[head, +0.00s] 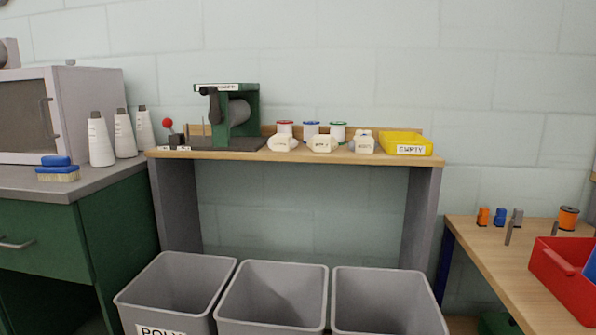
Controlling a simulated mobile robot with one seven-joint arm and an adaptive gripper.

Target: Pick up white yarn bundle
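Several pale, tagged bundles lie along the front of a wooden shelf: a left one (283,143), a middle one (321,144) and a right one (364,143). They look white or cream, and their tags are too small to read. I cannot tell which of them is the white yarn bundle. The left and middle ones have thread spools behind them. My gripper is not in this view, and nothing is seen touching the bundles.
Red, blue and green spools (311,131), a yellow tray (407,143) marked EMPTY and a green winder (238,115) share the shelf (215,155). Grey bins (272,295) stand in front below. A counter with bottles (100,142) is left; a table with a red bin (565,275) is right.

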